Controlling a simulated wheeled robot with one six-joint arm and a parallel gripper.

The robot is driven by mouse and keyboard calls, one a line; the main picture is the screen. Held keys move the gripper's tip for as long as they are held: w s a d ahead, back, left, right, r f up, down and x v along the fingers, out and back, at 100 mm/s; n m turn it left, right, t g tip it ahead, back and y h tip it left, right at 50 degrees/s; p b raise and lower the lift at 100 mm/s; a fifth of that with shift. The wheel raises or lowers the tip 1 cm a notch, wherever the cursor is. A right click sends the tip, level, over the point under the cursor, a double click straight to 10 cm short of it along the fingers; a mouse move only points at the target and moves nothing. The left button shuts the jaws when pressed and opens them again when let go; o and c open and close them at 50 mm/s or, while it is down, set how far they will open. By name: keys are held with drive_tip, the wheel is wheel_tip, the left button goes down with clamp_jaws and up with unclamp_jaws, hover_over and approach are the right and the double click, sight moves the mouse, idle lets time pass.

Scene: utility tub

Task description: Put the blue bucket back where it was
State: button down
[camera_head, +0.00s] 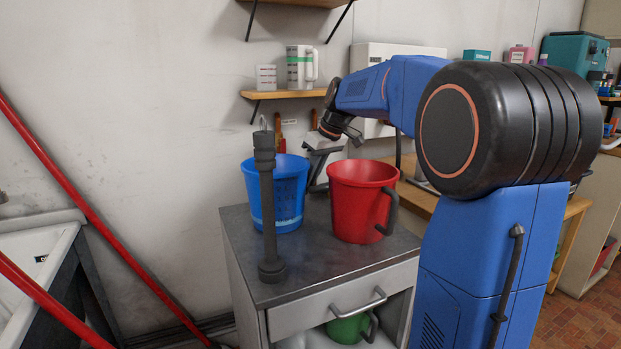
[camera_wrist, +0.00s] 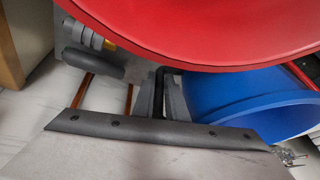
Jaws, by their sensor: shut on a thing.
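The blue bucket (camera_head: 260,190) is upright over the left back part of the grey cabinet top (camera_head: 330,262). I cannot tell whether its base touches the top. My gripper (camera_head: 318,178) is behind and between the blue bucket and the red bucket (camera_head: 355,205). In the wrist view my gripper (camera_wrist: 161,98) is shut on a dark handle, which appears to belong to the blue bucket (camera_wrist: 235,103). The red bucket fills the upper part of the wrist view (camera_wrist: 200,30). In the head view the grip itself is largely hidden.
A dark grey upright post (camera_head: 268,215) stands at the cabinet's front left, partly covering the blue bucket. A wall shelf (camera_head: 285,94) holds a white jug (camera_head: 301,68) above. A green bucket (camera_head: 348,328) is under the drawer. Red bars (camera_head: 85,205) slant at left beside a sink (camera_head: 35,245).

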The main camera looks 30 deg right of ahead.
drive_tip(key=c, duration=1.8)
unclamp_jaws()
drive_tip(key=shift+o, duration=0.2)
drive_tip(key=v, duration=1.2)
